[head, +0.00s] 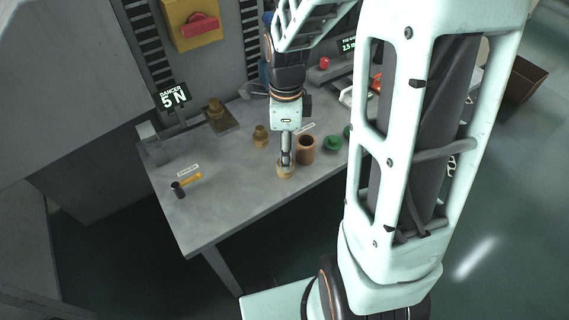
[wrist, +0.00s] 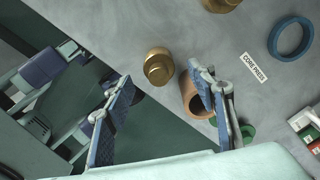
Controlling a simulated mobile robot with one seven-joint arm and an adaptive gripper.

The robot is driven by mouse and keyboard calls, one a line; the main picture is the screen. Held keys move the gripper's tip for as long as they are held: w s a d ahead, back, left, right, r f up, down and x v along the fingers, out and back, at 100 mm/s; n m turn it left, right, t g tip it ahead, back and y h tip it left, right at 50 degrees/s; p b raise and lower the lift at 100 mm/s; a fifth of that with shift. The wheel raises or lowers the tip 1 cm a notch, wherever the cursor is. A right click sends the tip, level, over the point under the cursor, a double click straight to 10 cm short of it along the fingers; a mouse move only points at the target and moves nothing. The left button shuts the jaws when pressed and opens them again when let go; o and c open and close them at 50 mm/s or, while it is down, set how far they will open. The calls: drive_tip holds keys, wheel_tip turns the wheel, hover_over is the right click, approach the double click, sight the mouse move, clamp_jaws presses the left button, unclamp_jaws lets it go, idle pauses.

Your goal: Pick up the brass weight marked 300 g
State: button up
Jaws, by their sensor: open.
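A brass weight (head: 285,172) stands near the front edge of the grey table, right below my gripper (head: 286,161). In the wrist view this brass weight (wrist: 158,68) appears between and beyond the tips of my open gripper (wrist: 160,75), and nothing is held. A second brass weight (head: 261,137) stands farther back; part of a brass weight also shows at the top of the wrist view (wrist: 221,4). A third brass weight (head: 216,108) sits on a small platform at the back left. No mark on any weight is readable.
A brown cup (head: 305,150) stands close right of the front weight, near my right finger in the wrist view. A green piece (head: 332,143) lies beyond it. A display (head: 173,97) reads 5 N. The table's left front is mostly clear.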

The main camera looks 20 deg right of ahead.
sight(284, 175)
wheel_tip(284, 175, down, 5)
drive_tip(key=shift+a+f+b, duration=0.1)
drive_tip(key=shift+f+b, duration=0.05)
drive_tip(key=shift+b, duration=0.4)
drive_tip(key=shift+c, duration=0.3)
clamp_jaws()
